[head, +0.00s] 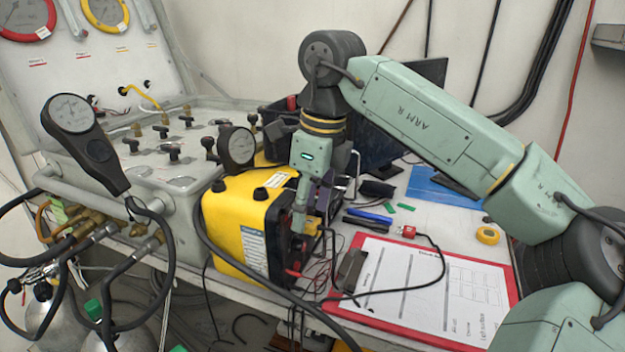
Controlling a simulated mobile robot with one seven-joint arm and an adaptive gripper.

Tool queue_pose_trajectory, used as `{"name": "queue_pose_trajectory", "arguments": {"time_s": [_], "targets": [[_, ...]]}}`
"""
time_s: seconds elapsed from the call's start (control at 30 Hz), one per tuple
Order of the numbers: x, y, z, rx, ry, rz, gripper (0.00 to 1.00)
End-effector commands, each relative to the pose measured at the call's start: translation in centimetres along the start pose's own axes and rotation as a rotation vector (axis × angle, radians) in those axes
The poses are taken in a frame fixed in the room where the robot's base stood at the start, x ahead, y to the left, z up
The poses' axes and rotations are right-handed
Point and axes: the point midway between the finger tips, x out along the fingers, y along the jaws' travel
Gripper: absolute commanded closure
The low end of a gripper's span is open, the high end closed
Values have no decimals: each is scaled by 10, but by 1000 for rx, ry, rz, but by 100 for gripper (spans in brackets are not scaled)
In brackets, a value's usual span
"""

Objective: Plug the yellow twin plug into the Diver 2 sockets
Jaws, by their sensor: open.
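A yellow box-shaped unit (238,228) stands at the table's edge, its dark front turned to the right and partly covered by my arm. My gripper (298,240) points down close against this dark front; its jaws are open. A small yellow piece (313,228), which looks like the yellow twin plug, is just right of my fingertips at the unit's front. I cannot tell whether it touches the fingers or sits in a socket. A red plug (293,272) is low on the same front. The Diver 2 sockets cannot be made out.
A red-edged clipboard (430,290) lies in front on the right. A loose red plug (408,231) with a black cable lies behind it, near a yellow tape roll (487,236). Cables crowd the unit's front. The grey gauge panel (110,170) stands at left.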

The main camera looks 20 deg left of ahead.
Motion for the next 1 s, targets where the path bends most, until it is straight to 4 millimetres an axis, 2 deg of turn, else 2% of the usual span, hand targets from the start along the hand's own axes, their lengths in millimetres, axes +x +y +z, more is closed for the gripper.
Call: {"name": "queue_pose_trajectory", "arguments": {"time_s": [0.2, 0.47, 1.0], "targets": [[14, 0, 0, -1, -1, 1, 48], [15, 0, 0, -1, -1, 1, 48], [14, 0, 0, -1, -1, 1, 84]]}}
